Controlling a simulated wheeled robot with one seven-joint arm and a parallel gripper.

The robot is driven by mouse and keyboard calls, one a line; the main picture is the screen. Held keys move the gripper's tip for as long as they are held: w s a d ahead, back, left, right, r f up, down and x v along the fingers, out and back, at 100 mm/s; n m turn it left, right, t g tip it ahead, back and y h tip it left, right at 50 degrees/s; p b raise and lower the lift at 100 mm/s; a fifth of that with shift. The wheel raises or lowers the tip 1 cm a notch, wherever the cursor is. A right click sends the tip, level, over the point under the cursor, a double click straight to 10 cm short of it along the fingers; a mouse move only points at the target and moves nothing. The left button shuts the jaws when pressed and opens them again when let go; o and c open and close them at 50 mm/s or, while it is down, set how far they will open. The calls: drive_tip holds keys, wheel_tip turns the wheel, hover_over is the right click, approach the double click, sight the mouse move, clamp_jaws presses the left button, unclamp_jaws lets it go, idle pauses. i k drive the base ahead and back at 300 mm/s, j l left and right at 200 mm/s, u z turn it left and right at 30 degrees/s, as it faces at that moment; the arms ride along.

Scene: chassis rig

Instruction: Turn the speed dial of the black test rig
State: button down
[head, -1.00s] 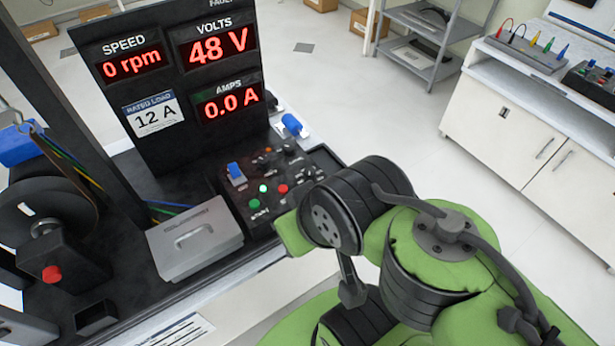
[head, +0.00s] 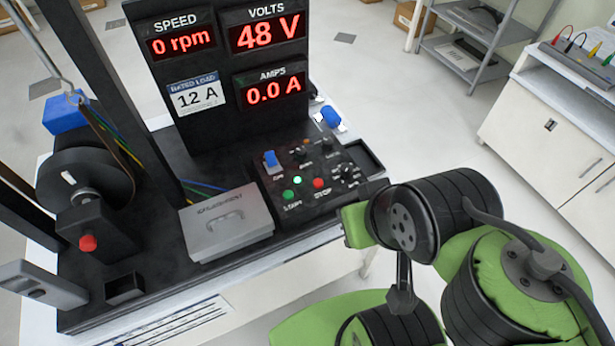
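The black test rig (head: 140,245) stands at left and centre in the head view. Its upright display panel (head: 215,110) reads 0 rpm, 48 V and 0.0 A. The control panel (head: 275,207) carries a blue switch (head: 270,158), a green button (head: 288,195), a red button (head: 318,184) and a lit green lamp (head: 297,180). Small black knobs (head: 347,172) sit at its right side and back. Their labels are too small to read, so I cannot tell which is the speed dial. My green and black arm is at the lower right, beside the panel. My gripper is not visible.
A grey lidded box (head: 226,225) sits left of the control panel. A wheel (head: 82,190) and a red knob (head: 88,243) are at the left. A white cabinet (head: 545,130) and a grey shelf (head: 478,45) stand behind, with open floor between.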

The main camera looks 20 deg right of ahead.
sight(347, 169)
drive_tip(key=j+u, duration=0.35)
drive_tip(key=i+j+u, duration=0.1)
drive_tip(key=u, duration=0.3)
